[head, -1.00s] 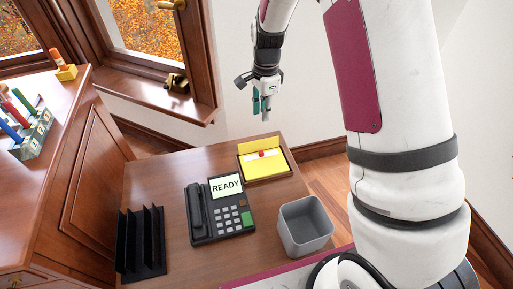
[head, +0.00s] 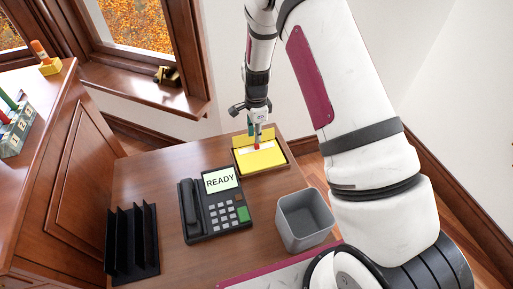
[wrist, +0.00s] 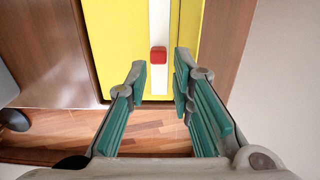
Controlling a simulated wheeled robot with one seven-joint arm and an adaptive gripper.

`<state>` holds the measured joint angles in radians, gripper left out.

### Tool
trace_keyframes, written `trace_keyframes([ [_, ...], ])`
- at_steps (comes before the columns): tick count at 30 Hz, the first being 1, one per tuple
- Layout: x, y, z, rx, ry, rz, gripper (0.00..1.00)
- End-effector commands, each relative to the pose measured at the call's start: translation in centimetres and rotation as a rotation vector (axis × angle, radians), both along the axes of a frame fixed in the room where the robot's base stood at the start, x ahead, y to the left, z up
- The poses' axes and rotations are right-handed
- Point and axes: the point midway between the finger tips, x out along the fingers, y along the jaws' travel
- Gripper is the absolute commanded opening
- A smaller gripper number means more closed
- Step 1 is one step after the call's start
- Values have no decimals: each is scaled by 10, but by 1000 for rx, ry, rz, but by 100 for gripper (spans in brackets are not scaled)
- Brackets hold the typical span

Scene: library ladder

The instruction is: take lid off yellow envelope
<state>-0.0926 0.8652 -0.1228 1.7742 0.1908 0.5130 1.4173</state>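The yellow envelope (head: 264,160) lies in a brown-edged tray at the back right of the desk, with a yellow flap standing up behind it. A white strip (wrist: 159,25) crosses it, and a small red knob (head: 256,147) sits on the strip. The knob also shows in the wrist view (wrist: 158,54), just beyond the fingertips. My gripper (head: 254,134) points down over the envelope. In the wrist view my gripper (wrist: 160,78) is open, with its teal fingers apart and nothing between them. The knob lines up with the gap.
A black phone (head: 214,205) reading READY stands left of the envelope. A grey open bin (head: 304,220) stands in front and a black file rack (head: 132,242) at the left. The window sill (head: 150,95) and wall are behind.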

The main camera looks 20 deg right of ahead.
Motion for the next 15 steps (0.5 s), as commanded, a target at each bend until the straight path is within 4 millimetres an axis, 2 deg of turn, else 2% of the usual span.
trace_keyframes([
  [9, -2, -2, -43, 0, 3, 1, 22],
  [15, -1, -1, -50, 0, 0, 0, 22],
])
